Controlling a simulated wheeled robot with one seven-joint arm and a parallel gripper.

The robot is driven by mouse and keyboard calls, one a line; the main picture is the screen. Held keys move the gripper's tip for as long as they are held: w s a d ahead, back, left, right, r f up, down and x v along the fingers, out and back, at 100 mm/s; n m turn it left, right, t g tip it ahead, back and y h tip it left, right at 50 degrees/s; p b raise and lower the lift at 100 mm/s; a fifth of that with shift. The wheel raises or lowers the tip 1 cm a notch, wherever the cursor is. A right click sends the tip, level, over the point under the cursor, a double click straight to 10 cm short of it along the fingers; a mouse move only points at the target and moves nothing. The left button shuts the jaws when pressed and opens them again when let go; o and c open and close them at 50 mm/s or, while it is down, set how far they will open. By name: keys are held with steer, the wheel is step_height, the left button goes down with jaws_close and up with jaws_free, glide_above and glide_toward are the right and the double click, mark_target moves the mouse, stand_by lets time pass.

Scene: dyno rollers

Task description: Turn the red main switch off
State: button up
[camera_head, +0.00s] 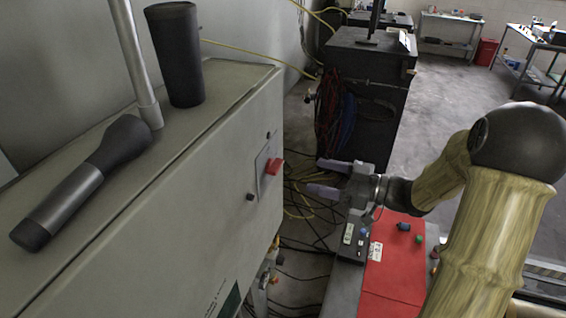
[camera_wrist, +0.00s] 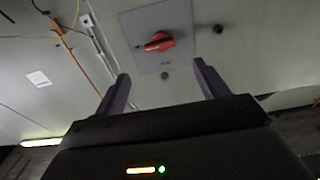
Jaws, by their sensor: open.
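The red main switch (camera_head: 274,166) is a red rotary knob on a plate on the side of the grey cabinet (camera_head: 150,225). In the wrist view the red switch (camera_wrist: 159,41) sits on its square grey plate (camera_wrist: 150,65), ahead of my fingers and between them in the picture. The red handle lies roughly crosswise there. My gripper (camera_head: 322,178) is open and empty, to the right of the switch and apart from it. Its two fingers point at the cabinet side; in the wrist view the gripper (camera_wrist: 158,88) shows both fingers spread.
A black torch-like tool (camera_head: 85,180) and a dark cylinder (camera_head: 178,55) are on the cabinet top, beside a metal pole (camera_head: 135,60). A red panel with buttons (camera_head: 395,265) is below my arm. A dark cart (camera_head: 365,90) with cables stands behind. Small black knobs flank the switch.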

mark_target(280, 166)
steer(key=p+x, duration=0.2)
steer(key=x, duration=0.8)
steer(key=shift+a+p, duration=0.1)
steer(key=shift+p, duration=0.2)
steer(key=c, duration=1)
